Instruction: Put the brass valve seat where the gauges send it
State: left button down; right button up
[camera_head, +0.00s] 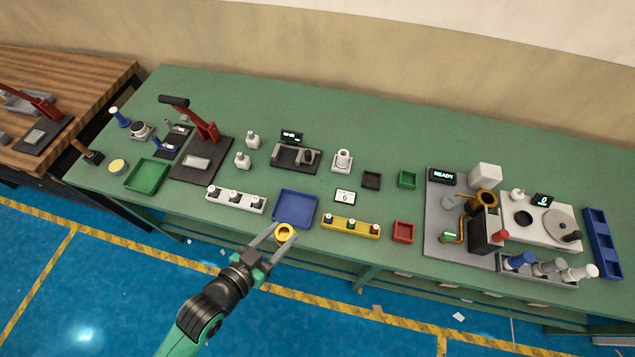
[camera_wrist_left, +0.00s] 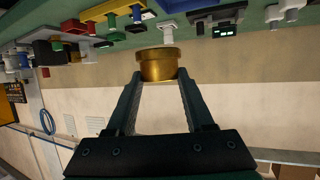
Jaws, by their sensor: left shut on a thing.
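The brass valve seat (camera_head: 284,233) is a gold ring held between the fingertips of my left gripper (camera_head: 272,239), in front of the bench near the blue tray. The left wrist view shows the brass valve seat (camera_wrist_left: 157,64) as a flanged brass piece between the two fingers. One gauge station (camera_head: 296,157) at the back middle has a small lit display (camera_head: 291,136), too small to read surely. Another station (camera_head: 540,220) at the right has a display (camera_head: 543,200) that seems to read 0. My right gripper is not in view.
A blue tray (camera_head: 281,220) lies just behind the held piece. A green tray (camera_head: 137,184) is at the left; small red (camera_head: 411,232), green (camera_head: 413,180) and black (camera_head: 371,188) trays are right of middle. A white card (camera_head: 346,194) reads 6. White (camera_head: 258,208) and yellow (camera_head: 329,228) racks flank the blue tray.

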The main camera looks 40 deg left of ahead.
pick_arm(q)
jog(key=shift+w+d+m+h, duration=0.3)
jog(key=shift+w+d, duration=0.1)
jog(key=shift+w, duration=0.05)
jog(key=shift+d+r, duration=0.1)
jog(key=shift+d, duration=0.15)
jog(key=shift+s+d, duration=0.3)
jog(key=shift+s, duration=0.05)
jog(key=shift+a+f, duration=0.15)
jog(key=shift+f, duration=0.15)
jog(key=w+a+f+b, duration=0.2)
jog(key=w+f, duration=0.1)
jog(key=w+a+f+b, duration=0.2)
jog(key=w+a, duration=0.1)
jog(key=w+a+f+b, duration=0.1)
jog(key=w+a+f, duration=0.2)
jog(key=w, duration=0.1)
jog(key=shift+f+b, duration=0.3)
jog(key=shift+b, duration=0.1)
jog(key=shift+w+a+f, duration=0.15)
jog(key=shift+w+a, duration=0.05)
jog(key=shift+w, duration=0.05)
notch_tip(320, 180, down, 4)
jog(key=shift+w+a+r+b, duration=0.1)
jog(key=shift+w+a+b, duration=0.05)
jog(key=shift+b, duration=0.8)
jog(key=shift+r, duration=0.1)
